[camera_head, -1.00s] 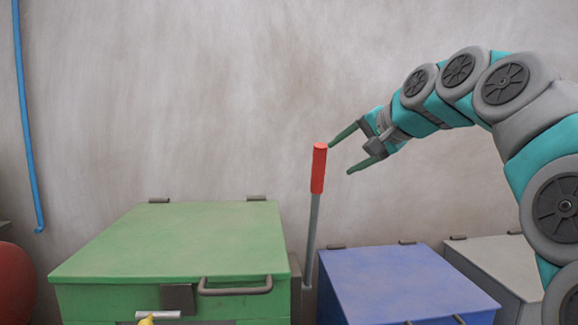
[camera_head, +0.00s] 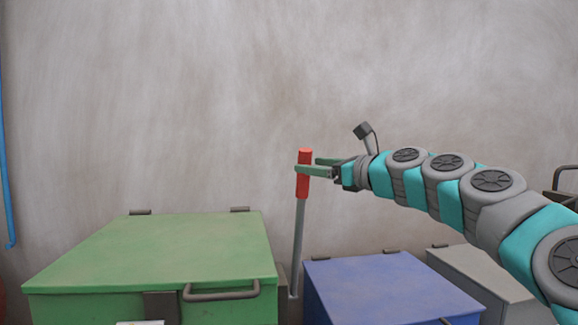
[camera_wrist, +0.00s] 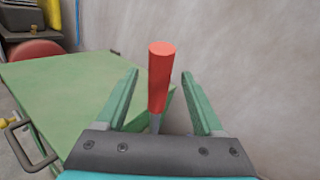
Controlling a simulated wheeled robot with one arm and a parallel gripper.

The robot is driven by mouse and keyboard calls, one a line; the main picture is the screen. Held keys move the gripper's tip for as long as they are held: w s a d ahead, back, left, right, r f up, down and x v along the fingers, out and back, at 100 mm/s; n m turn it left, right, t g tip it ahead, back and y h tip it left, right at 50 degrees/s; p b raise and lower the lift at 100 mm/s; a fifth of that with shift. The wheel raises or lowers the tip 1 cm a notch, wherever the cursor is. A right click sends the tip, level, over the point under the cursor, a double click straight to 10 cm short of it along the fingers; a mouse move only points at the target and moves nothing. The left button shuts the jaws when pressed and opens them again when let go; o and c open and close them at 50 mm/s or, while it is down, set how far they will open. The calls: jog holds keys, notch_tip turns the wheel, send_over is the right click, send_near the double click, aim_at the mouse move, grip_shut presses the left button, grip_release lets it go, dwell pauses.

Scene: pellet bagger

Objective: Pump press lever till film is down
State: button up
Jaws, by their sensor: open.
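The press lever is a grey rod with a red grip (camera_head: 304,174), standing nearly upright between the green box and the blue box in the head view. My gripper (camera_head: 308,166) is level with the red grip, its green fingers reaching in from the right. In the wrist view the red grip (camera_wrist: 160,80) stands between the two open fingers of my gripper (camera_wrist: 158,88), with a gap on each side. The fingers are not closed on it. No film can be made out in either view.
The green lidded box (camera_head: 150,250) with a grey handle (camera_head: 222,292) stands left of the lever. A blue lidded box (camera_head: 390,285) and a grey box (camera_head: 485,275) stand to the right. A plain wall is behind. A red rounded object (camera_wrist: 35,52) shows at the wrist view's upper left.

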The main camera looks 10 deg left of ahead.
jog(key=x, duration=0.6)
jog(key=shift+w+a, duration=0.25)
jog(key=shift+a, duration=0.05)
grip_shut()
dwell(0.4)
dwell(0.9)
